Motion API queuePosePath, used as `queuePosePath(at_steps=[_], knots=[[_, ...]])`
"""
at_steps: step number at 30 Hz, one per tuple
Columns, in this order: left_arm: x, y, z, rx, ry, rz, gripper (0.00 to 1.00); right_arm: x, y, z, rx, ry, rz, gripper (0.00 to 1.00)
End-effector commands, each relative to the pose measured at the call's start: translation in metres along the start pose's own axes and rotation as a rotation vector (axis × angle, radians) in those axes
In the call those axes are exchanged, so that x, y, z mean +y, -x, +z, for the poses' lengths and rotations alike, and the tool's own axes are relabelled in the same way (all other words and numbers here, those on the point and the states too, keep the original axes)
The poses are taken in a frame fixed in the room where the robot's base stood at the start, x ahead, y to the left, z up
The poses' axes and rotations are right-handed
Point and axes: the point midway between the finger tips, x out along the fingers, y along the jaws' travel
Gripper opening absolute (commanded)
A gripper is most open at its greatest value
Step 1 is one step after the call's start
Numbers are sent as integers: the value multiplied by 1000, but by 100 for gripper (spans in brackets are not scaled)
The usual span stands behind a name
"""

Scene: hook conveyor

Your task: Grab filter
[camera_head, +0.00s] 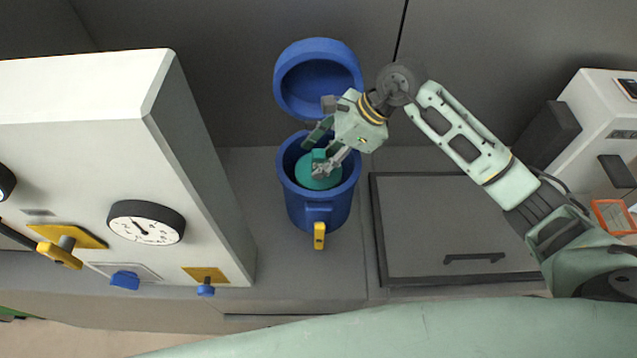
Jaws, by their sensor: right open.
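A teal-green round filter (312,182) sits inside an open blue canister (320,214). The canister's blue lid (318,80) is swung up at the back. My right gripper (322,160) reaches in from the right and hangs over the canister's mouth, with its fingers open around the top of the filter. I cannot tell whether the fingers touch it. The gripper hides part of the filter and the canister's back rim. My left gripper is not in view.
A white cabinet (70,110) with a round gauge (146,223) and yellow and blue valve handles stands at left. A grey hatch (440,225) with a dark handle lies right of the canister. A white device (605,120) and an orange bin (612,215) are at far right.

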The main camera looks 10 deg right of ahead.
Motion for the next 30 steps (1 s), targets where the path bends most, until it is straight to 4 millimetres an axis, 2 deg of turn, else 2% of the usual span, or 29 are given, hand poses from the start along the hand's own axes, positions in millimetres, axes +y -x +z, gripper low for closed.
queuePosePath(at_steps=[3, 18, 30], knots=[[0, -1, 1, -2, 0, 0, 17, 0, 0, 0, 0, 0, 0, 44], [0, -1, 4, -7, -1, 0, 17, 0, 0, 0, -1, 0, 0, 0], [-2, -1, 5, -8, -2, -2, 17, 0, 1, 0, 0, 0, 0, 0]])
